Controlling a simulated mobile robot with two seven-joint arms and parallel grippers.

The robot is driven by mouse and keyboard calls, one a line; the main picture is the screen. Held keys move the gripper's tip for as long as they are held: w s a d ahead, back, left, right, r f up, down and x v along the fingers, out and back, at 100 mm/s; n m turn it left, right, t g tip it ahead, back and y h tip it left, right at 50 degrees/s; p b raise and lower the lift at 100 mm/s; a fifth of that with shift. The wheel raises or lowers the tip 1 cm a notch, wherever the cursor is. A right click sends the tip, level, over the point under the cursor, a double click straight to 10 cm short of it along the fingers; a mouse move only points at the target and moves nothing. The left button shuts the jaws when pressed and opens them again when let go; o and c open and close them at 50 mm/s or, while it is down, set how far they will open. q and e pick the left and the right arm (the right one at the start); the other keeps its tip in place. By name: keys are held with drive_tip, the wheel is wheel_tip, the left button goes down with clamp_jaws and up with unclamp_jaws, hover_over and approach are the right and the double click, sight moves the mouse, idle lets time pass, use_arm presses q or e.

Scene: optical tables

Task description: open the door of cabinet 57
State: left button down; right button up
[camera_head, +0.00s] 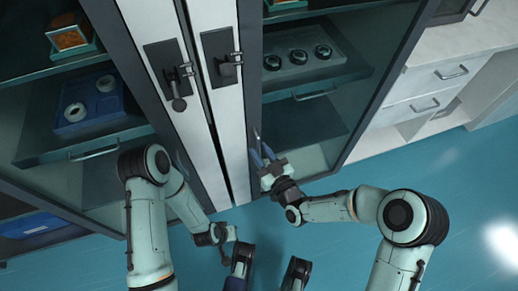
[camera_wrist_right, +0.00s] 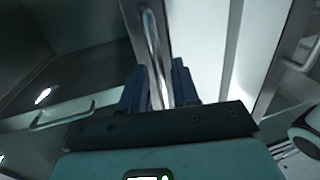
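A tall cabinet with two glass doors in white and dark frames fills the middle of the head view. Its left door (camera_head: 188,128) and right door (camera_head: 228,125) meet at a narrow dark gap and look shut. No number is readable. My right gripper (camera_head: 261,147) is low at the inner edge of the right door. In the right wrist view, its two blue fingers (camera_wrist_right: 160,88) are close on either side of a silver bar handle (camera_wrist_right: 152,42) and look shut on it. My left arm is folded at the lower left; its fingers are not clear.
Latch plates (camera_head: 172,76) sit higher on the doors. Shelves behind the glass hold a blue tray (camera_head: 90,104) and several round parts (camera_head: 300,57). White drawers (camera_head: 420,92) stand at the right. The blue floor (camera_head: 470,180) is clear at the right.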

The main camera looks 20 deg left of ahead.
drive_tip(key=shift+x, duration=0.8)
clamp_jaws()
drive_tip(key=shift+s, duration=0.1)
